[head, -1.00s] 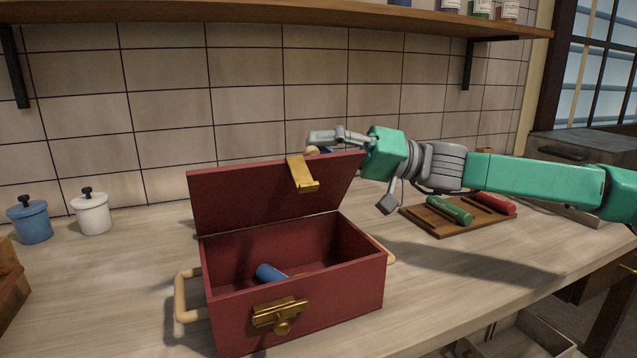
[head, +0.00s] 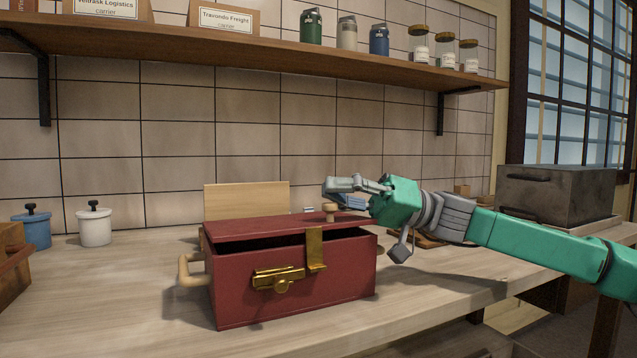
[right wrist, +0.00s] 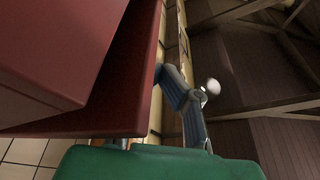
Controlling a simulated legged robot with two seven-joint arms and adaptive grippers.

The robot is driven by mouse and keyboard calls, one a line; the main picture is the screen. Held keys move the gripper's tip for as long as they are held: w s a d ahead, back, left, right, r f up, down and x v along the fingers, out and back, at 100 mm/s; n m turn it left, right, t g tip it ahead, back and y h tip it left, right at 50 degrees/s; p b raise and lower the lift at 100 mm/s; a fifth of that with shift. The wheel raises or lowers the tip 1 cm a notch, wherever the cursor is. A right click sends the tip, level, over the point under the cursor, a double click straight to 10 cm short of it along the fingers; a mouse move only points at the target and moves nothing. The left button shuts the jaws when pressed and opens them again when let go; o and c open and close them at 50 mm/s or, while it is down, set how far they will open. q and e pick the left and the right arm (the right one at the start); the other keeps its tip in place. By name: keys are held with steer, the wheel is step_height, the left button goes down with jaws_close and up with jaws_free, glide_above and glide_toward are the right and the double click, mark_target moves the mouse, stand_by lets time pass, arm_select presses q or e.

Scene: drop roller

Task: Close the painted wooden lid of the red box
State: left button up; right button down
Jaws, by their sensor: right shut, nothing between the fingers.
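The red box (head: 330,282) stands on the counter. Its painted lid (head: 255,231) is lowered almost flat, with a dark gap along the front rim. A brass hasp (head: 315,248) hangs from the lid over the front, right of the brass latch (head: 278,279). A small wooden knob (head: 330,211) sits on the lid. My right gripper (head: 333,186) is shut and empty, just above the knob at the lid's right side; I cannot tell whether it touches. The wrist view shows red painted surfaces (right wrist: 125,85) close by. The box's inside is hidden. My left gripper is out of view.
A blue jar (head: 33,231) and a white jar (head: 94,227) stand at the left. A pale board (head: 246,199) stands behind the box. A dark metal box (head: 556,193) is at the right. A shelf (head: 270,55) runs above. The front counter is clear.

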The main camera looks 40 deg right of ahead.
mark_target(350, 220)
steer(key=d+f, duration=0.1)
steer(key=s+d+f+b, duration=0.1)
steer(key=f, duration=0.1)
steer(key=shift+d, duration=0.4)
steer(key=shift+a, duration=0.15)
steer(key=shift+a+r, duration=0.1)
steer(key=shift+a, duration=0.95)
steer(key=shift+d, duration=0.85)
steer(key=r, duration=0.2)
steer(key=a+r+p, duration=0.1)
steer(key=r, duration=0.1)
steer(key=shift+s+a+r, duration=0.1)
steer(key=shift+a+r, duration=0.05)
steer(key=shift+r, duration=0.05)
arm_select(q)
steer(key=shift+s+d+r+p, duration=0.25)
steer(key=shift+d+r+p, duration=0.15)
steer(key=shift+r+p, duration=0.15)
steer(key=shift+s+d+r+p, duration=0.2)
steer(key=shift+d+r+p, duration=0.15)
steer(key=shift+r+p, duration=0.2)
arm_select(e)
steer(key=s+d+f, duration=0.1)
steer(key=d+f, duration=0.3)
steer(key=d, duration=0.5)
steer(key=shift+s+d, duration=0.35)
